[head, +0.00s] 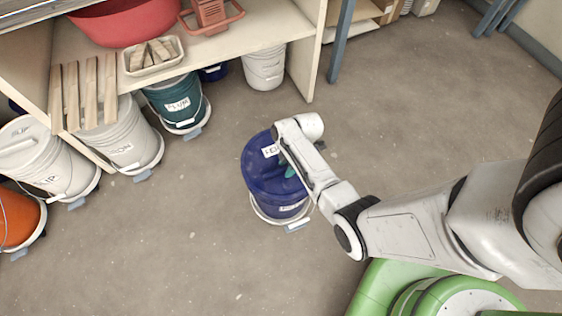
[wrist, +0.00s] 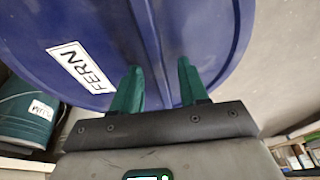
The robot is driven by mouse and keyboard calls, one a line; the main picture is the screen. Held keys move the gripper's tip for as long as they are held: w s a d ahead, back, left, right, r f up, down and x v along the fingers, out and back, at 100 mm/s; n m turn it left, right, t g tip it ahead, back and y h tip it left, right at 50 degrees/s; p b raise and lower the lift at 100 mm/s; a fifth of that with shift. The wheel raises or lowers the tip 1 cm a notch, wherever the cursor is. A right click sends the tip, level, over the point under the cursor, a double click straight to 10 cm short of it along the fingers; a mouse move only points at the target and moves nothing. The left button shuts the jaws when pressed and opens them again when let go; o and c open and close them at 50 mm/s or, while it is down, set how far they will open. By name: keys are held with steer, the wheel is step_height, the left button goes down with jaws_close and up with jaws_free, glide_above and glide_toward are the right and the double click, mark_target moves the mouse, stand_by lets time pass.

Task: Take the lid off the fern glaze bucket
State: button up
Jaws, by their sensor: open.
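The blue fern glaze bucket (head: 283,212) stands upright on the floor, in the middle of the head view. Its blue lid (head: 262,172) is on top. The lid fills the top of the wrist view (wrist: 100,30), with a white FERN label (wrist: 81,67) and raised straight lines across it. My gripper (head: 289,170) is over the lid. In the wrist view its two green fingers (wrist: 160,78) are apart, close to the lid, with nothing seen held between them. I cannot tell whether the fingertips touch the lid. My arm hides the lid's right part in the head view.
A teal bucket (head: 172,101), a grey bucket (head: 122,135), a white bucket (head: 38,160) and an orange bucket (head: 15,220) stand at left. A wooden shelf (head: 235,52) holds a red basin (head: 125,22) and a tray (head: 150,68). Open floor surrounds the fern bucket.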

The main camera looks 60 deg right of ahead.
steer(key=shift+f, duration=0.15)
jaws_close()
stand_by(0.6)
